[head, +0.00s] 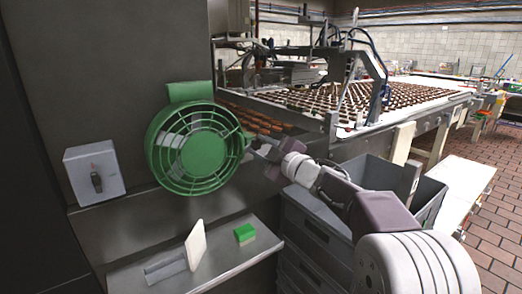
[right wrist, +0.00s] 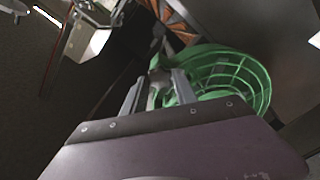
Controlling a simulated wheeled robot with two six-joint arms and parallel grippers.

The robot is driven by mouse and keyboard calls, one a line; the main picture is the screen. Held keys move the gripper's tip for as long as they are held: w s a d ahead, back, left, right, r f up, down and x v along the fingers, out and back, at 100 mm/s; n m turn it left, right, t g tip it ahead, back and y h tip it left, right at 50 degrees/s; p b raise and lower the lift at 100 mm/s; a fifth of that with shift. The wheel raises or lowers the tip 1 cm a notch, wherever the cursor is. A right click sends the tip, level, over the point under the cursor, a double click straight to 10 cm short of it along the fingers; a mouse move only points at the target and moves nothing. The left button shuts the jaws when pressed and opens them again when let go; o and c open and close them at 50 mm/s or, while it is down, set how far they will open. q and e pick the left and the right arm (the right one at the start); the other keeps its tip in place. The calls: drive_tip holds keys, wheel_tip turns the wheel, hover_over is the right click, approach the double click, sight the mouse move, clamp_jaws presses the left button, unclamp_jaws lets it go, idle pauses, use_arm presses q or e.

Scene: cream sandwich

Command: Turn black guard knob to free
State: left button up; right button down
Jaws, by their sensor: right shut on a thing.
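The round green guard (head: 195,150) with its barred front is mounted on the dark machine wall. My right gripper (head: 262,147) reaches in from the right to the guard's right edge. In the right wrist view its two fingers (right wrist: 157,94) are closed around a dark part, which looks like the black guard knob (right wrist: 158,85), beside the green guard (right wrist: 235,72). The knob is mostly hidden by the fingers, and its turn angle cannot be read. My left gripper is not in view.
A grey switch box (head: 94,172) with a black handle is on the wall at left. Below, a shelf (head: 215,262) holds a scraper (head: 195,245) and a green-topped block (head: 245,235). Grey crates (head: 305,236) stand under my right arm. A conveyor of brown biscuits (head: 340,100) runs behind.

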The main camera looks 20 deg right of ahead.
drive_tip(key=n+b, duration=0.1)
drive_tip(key=n, duration=0.1)
drive_tip(key=n+b, duration=0.1)
drive_tip(key=n, duration=0.2)
drive_tip(key=shift+f+n, duration=0.2)
drive_tip(key=shift+n, duration=0.1)
drive_tip(key=shift+n+b, duration=0.85)
drive_tip(key=shift+n, duration=1.45)
drive_tip(key=c, duration=1.3)
unclamp_jaws()
drive_tip(key=shift+o, duration=0.2)
